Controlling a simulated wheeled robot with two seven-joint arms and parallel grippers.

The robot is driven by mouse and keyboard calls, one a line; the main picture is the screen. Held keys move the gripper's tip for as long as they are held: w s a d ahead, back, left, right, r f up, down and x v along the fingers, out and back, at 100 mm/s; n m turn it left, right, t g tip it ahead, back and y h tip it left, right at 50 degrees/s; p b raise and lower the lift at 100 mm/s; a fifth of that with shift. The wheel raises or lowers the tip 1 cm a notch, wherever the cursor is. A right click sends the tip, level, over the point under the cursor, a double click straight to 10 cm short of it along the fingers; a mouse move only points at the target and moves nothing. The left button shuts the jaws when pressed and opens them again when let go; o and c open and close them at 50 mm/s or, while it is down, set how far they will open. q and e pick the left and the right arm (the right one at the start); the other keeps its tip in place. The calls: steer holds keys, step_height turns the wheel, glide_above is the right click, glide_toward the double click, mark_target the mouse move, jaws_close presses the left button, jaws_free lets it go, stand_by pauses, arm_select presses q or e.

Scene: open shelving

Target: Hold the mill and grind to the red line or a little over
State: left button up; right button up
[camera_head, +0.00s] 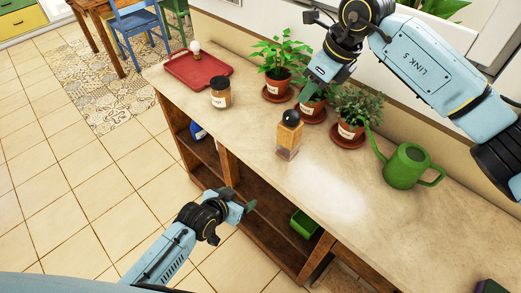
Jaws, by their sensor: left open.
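The mill (289,132) stands upright on the counter near its front edge. It has a wooden body, a black round knob on top and a greyish, see-through lower part. I cannot make out a red line on it at this size. My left gripper (243,209) is open and empty, low in front of the counter and left of the mill, apart from it. My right gripper (311,97) is above the counter, behind and right of the mill, in front of the potted plants. Its fingertips point down, and their gap is not clear.
Potted plants (278,84) on saucers line the back of the stone counter (240,125). A green watering can (405,168) stands right. A jar (220,95) and a red tray (190,72) with a bulb-like object are left. Shelves below hold a green container (304,224).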

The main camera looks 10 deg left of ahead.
mark_target(284, 139)
arm_select(q)
steer(key=w+d+r+m+t+h, duration=0.1)
steer(key=w+d+r+h, duration=0.15)
steer(key=r, duration=0.65)
steer(key=w+d+r+m+t+h, duration=0.1)
steer(key=d+r, duration=0.3)
steer(key=r, duration=0.6)
steer(key=shift+y, duration=0.25)
steer(key=x, duration=1.3)
steer(key=shift+a, duration=0.1)
steer(key=c, duration=1.2)
arm_select(e)
steer(key=shift+o, duration=0.2)
